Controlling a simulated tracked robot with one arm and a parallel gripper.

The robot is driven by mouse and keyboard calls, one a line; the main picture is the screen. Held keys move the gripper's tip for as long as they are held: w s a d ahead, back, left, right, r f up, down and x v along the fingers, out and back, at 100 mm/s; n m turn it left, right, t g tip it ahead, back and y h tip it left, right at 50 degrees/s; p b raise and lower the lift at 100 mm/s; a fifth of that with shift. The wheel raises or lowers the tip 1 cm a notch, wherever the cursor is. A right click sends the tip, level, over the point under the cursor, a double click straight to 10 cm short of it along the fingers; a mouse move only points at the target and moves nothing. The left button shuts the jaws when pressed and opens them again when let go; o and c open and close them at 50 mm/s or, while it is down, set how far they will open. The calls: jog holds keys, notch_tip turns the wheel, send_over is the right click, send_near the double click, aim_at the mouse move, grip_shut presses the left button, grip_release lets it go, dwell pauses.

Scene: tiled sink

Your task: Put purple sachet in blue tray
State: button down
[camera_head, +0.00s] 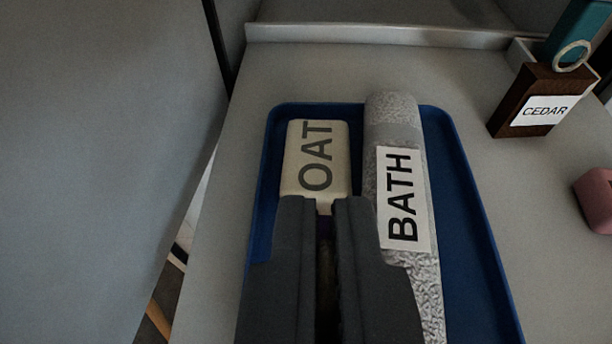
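The blue tray (464,217) lies on the grey counter. It holds a cream block marked OAT (300,170) and a speckled grey roll marked BATH (391,115). My gripper (325,208) is over the tray, with its fingertips at the near end of the OAT block and its right finger beside the roll. The fingers are nearly together, with a thin purple sliver, the purple sachet (325,226), showing in the narrow gap. Most of the sachet is hidden by the fingers. I cannot tell whether it touches the tray.
A dark brown block marked CEDAR (545,100) stands at the back right, with a teal object (580,28) and a pale ring (572,56) by it. A pink object (596,200) is at the right edge. A grey panel (105,150) fills the left. The tray's right strip is bare.

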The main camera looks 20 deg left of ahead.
jog(key=shift+w+a, duration=0.3)
jog(key=shift+w, duration=0.35)
jog(key=shift+s+f+b, duration=0.1)
jog(key=shift+f+b, duration=0.9)
jog(key=shift+f, duration=0.75)
jog(key=shift+f, duration=0.15)
jog(key=c, duration=1.6)
grip_release()
jog(key=shift+c, duration=0.2)
jog(key=shift+s+r, duration=0.1)
jog(key=shift+r, duration=0.15)
jog(key=p+v, duration=0.2)
jog(key=v, duration=0.9)
jog(key=shift+s+d, duration=0.2)
jog(key=shift+s, duration=0.2)
